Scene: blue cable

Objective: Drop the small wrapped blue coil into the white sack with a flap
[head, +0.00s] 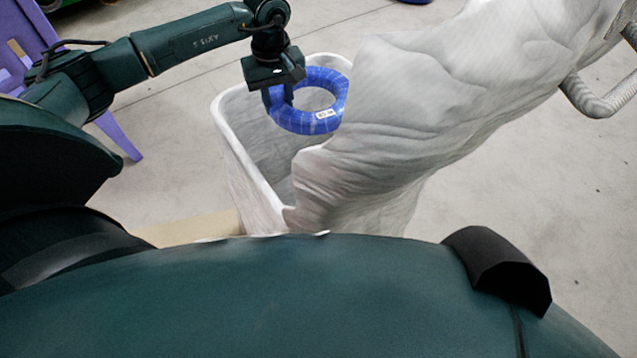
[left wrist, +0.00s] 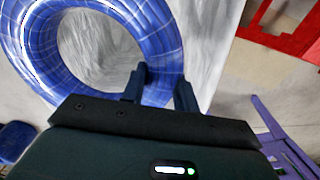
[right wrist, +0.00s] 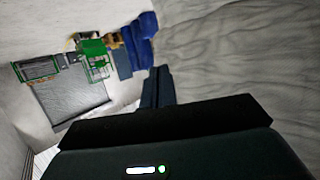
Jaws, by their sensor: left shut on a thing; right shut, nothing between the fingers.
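The wrapped blue coil (head: 327,119) is a ring with a small white label. My left gripper (head: 279,97) is shut on the left side of its ring and holds it over the opening of the white sack (head: 222,112). The coil also shows large in the left wrist view (left wrist: 35,55), with the fingers (left wrist: 160,88) pinching its edge. The sack's big pale flap (head: 440,95) rises at the right of the opening and hides part of the rim. My right gripper (right wrist: 158,88) is shut and empty; in its own view grey-white fabric fills the right side.
A purple frame (head: 30,40) stands at the far left. A grey ribbed hose (head: 600,100) is at the right edge. A red frame (left wrist: 285,28) shows in the left wrist view. Green and blue items (right wrist: 95,58) lie beyond my right gripper.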

